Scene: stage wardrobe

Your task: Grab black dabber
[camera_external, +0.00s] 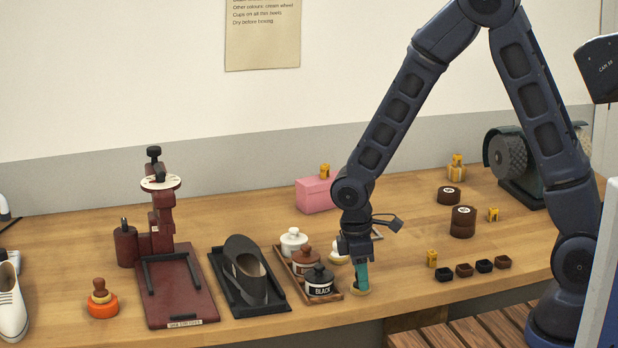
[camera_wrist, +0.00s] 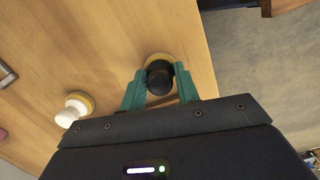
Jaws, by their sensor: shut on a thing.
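The black dabber (camera_wrist: 158,80) has a round black knob over a tan pad in the wrist view. My gripper (camera_wrist: 159,84) has its teal fingers shut on the knob, one on each side. In the external view my gripper (camera_external: 361,276) points down near the front edge of the table, just right of the jar tray. The dabber's tan pad (camera_external: 359,292) shows under the fingertips, at or very near the tabletop; the fingers hide most of the knob there.
A wooden tray (camera_external: 338,296) with white, brown and black jars is close on the left. A white dabber (camera_wrist: 74,108) stands behind my gripper. A shoe (camera_external: 247,273) on a black stand is farther left. Small dark blocks (camera_external: 464,270) lie right; table between is clear.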

